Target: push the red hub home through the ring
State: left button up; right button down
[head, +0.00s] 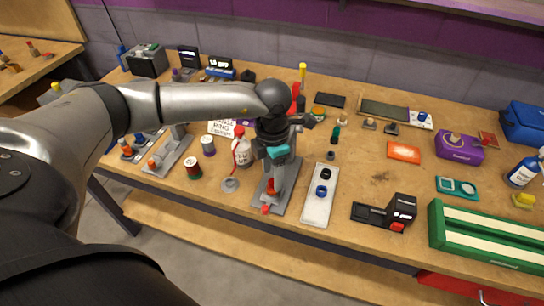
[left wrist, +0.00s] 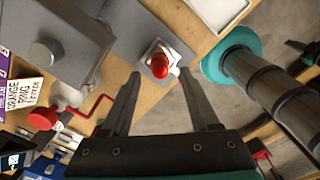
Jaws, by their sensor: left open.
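The red hub (left wrist: 160,66) sits low on a small square grey plate near the table's front edge in the left wrist view, with a pale rim around its foot. In the head view a red piece (head: 266,209) shows at the front end of a grey slotted base (head: 263,196). My left gripper (left wrist: 160,75) is open, pointing down over the base. Its two fingers lie either side of the hub in the picture; I cannot tell whether they touch it. The gripper and wrist hide part of the base in the head view. My right gripper is not in view.
A white tray (head: 318,207) with dark and blue knobs stands close to the right of the base. A grey disc stand (head: 230,184) and a red-and-white bottle (head: 242,150) stand to the left. A black device (head: 390,213) and green box (head: 487,235) lie further right.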

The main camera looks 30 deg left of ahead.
aim_at(272, 181)
pick_arm(q)
jog(key=shift+f, duration=1.75)
grip_shut()
grip_release()
